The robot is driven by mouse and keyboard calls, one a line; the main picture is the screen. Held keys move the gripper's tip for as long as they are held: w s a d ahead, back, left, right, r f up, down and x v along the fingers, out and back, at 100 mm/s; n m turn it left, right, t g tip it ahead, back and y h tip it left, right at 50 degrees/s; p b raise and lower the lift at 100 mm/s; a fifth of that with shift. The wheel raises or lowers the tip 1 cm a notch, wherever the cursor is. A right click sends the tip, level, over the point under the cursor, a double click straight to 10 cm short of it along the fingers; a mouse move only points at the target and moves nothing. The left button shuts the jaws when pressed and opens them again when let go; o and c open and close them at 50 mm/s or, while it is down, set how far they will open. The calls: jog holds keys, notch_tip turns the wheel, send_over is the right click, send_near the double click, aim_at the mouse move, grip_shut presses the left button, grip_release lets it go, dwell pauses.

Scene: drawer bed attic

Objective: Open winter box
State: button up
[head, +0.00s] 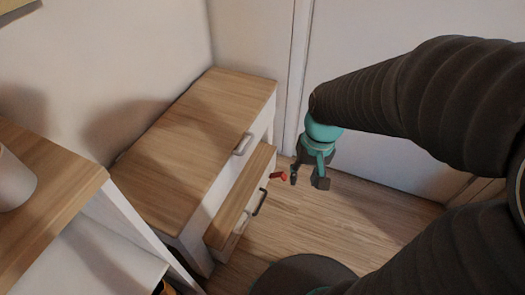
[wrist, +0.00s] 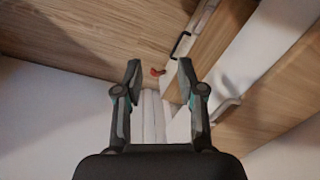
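A low white box with a wooden top (head: 185,145) stands against the wall in the head view. A silver handle (head: 242,144) sits at its front edge. From its front juts a lower drawer-like box with a wooden top (head: 238,200) and a dark handle (head: 262,202); the dark handle also shows in the wrist view (wrist: 180,45). No label shows, so I cannot tell which is the winter box. A small red part (head: 278,176) is by the lower box's far end; it also shows between my fingers in the wrist view (wrist: 158,72). My gripper (head: 307,180) is open and empty, right of the lower box.
A wooden shelf unit (head: 60,190) with a pale cup (head: 12,182) stands at the left. A white door (head: 395,75) is behind my arm. The wooden floor (head: 370,215) right of the boxes is clear.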

jog(key=w+a+f+m+g+y, duration=0.1)
jog(key=w+a+f, duration=0.2)
jog(key=f, duration=0.3)
jog(key=w+a+f+m+g, duration=0.1)
jog(key=w+a+f, duration=0.15)
jog(key=f, duration=0.45)
jog(key=m+t+p, duration=0.1)
jog(key=m+t, duration=0.2)
send_near(263, 199)
jog(key=f+b, duration=0.1)
jog(key=f, duration=0.1)
jog(key=f+b, duration=0.2)
jog(key=f, duration=0.1)
jog(key=a+f+b, duration=0.1)
jog(key=f+b, duration=0.1)
jog(key=f, duration=0.1)
jog(key=shift+w+a+f, duration=0.1)
jog(key=shift+w, duration=0.3)
grip_shut()
